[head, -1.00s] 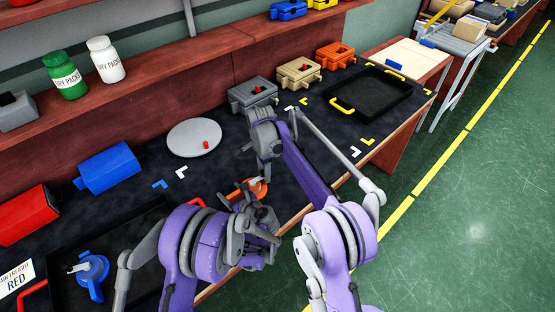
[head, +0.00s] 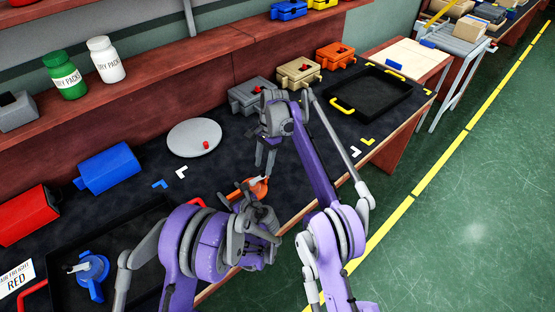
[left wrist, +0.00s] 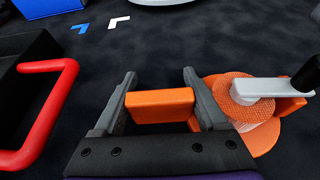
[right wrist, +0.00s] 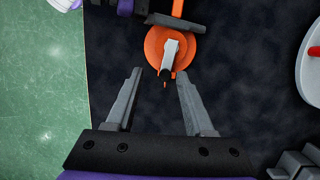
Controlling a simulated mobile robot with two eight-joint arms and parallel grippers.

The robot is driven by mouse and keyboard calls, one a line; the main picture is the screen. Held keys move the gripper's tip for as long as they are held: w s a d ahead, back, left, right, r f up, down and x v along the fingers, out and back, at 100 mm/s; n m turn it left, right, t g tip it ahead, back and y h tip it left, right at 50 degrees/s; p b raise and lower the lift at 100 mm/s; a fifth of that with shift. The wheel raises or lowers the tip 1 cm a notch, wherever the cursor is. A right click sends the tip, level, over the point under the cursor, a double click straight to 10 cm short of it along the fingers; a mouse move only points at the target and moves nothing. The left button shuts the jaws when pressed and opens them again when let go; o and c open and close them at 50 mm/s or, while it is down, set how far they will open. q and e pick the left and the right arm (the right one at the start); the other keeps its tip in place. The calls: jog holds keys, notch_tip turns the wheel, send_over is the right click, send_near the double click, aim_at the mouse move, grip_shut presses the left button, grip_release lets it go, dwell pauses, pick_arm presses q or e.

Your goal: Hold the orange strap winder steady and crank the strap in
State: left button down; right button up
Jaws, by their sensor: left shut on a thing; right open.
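The orange strap winder (head: 258,188) lies on the dark bench mat near its front edge. My left gripper (left wrist: 160,82) is shut on the winder's orange block-shaped handle (left wrist: 160,106), with one finger on each side. To the right of that finger, the left wrist view shows the winder's round reel, its grey crank arm (left wrist: 265,89) and a dark knob. In the right wrist view the reel (right wrist: 172,48) is just beyond my right gripper (right wrist: 151,72), which is open and empty. The crank's dark knob (right wrist: 166,78) appears near the right fingertips; contact cannot be told.
A grey round plate (head: 190,140) with a small red knob lies behind the winder. A black tray (head: 60,240) with red handles holds a blue winder (head: 93,268) at left. Grey (head: 245,96), tan and orange boxes stand along the back. A black tray with yellow handles (head: 342,107) is at right.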

jog(key=f, duration=0.2)
jog(key=f+n+y, duration=0.1)
jog(key=shift+d+f+g, duration=0.2)
jog(key=shift+f+g, duration=0.2)
jog(key=s+m, duration=0.1)
jog(key=m, duration=0.1)
jog(key=s+m+t+y, duration=0.1)
jog(key=m, duration=0.1)
jog(key=shift+s+d, duration=0.1)
jog(key=shift+d, duration=0.05)
jog(key=m, duration=0.2)
jog(key=s+m+t, duration=0.2)
jog(key=m, duration=0.1)
jog(key=shift+s+a+m+y, duration=0.1)
jog(key=shift+a+m+y, duration=0.2)
jog(key=shift+a+y, duration=0.1)
jog(key=shift+s+d+r+m+t, duration=0.1)
jog(key=shift+r+m+t, duration=0.25)
jog(key=shift+m, duration=0.25)
jog(key=v, duration=1.1)
jog(key=shift+r, duration=0.15)
jog(key=n+g, duration=0.1)
jog(key=n, duration=0.2)
send_over(267, 189)
jog(key=s, duration=0.1)
jog(key=f, duration=1.1)
jog(key=shift+s+a, duration=0.1)
jog(key=shift+a, duration=0.1)
